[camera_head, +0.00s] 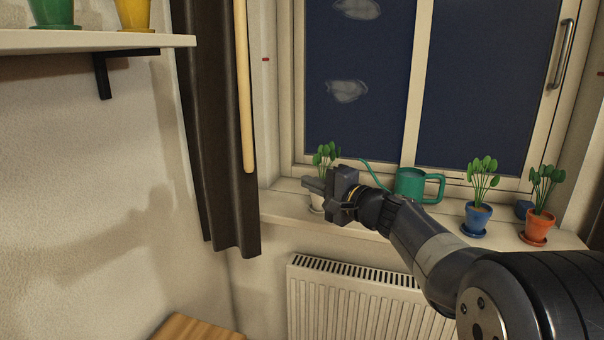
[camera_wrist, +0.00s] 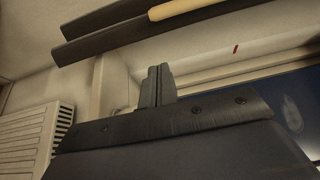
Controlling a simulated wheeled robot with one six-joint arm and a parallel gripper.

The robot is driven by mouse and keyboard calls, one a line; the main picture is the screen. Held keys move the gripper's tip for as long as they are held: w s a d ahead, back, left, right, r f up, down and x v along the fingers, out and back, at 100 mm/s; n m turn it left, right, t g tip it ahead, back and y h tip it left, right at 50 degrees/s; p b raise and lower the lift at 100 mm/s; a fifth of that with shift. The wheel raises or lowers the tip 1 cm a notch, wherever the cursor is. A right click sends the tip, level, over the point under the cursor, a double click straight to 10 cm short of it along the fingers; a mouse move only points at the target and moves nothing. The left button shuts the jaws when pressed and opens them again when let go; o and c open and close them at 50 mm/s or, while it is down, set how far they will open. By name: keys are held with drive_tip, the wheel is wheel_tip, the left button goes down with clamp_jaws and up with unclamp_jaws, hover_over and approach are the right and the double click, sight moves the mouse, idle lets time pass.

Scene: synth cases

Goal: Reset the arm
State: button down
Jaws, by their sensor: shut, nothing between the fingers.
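My gripper (camera_head: 313,185) is at the end of my arm, which reaches in from the lower right of the head view. It is in front of the windowsill, before a potted plant (camera_head: 325,154) whose pot is mostly hidden behind it. In the wrist view my gripper's fingers (camera_wrist: 158,72) are together, with nothing between them. The wrist view looks tilted, with the dark curtain (camera_wrist: 120,25) across its top.
On the windowsill (camera_head: 285,207) stand a green watering can (camera_head: 412,185), a blue pot (camera_head: 475,219) and an orange pot (camera_head: 538,228) with plants. A radiator (camera_head: 340,300) is below. A shelf (camera_head: 90,40) with pots is at upper left. A wooden surface (camera_head: 195,328) shows at the bottom.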

drive_tip(key=shift+w, duration=0.1)
drive_tip(key=s+a+p+x, duration=0.2)
drive_tip(key=p+x, duration=0.1)
drive_tip(key=x, duration=1)
drive_tip(key=shift+s, duration=0.1)
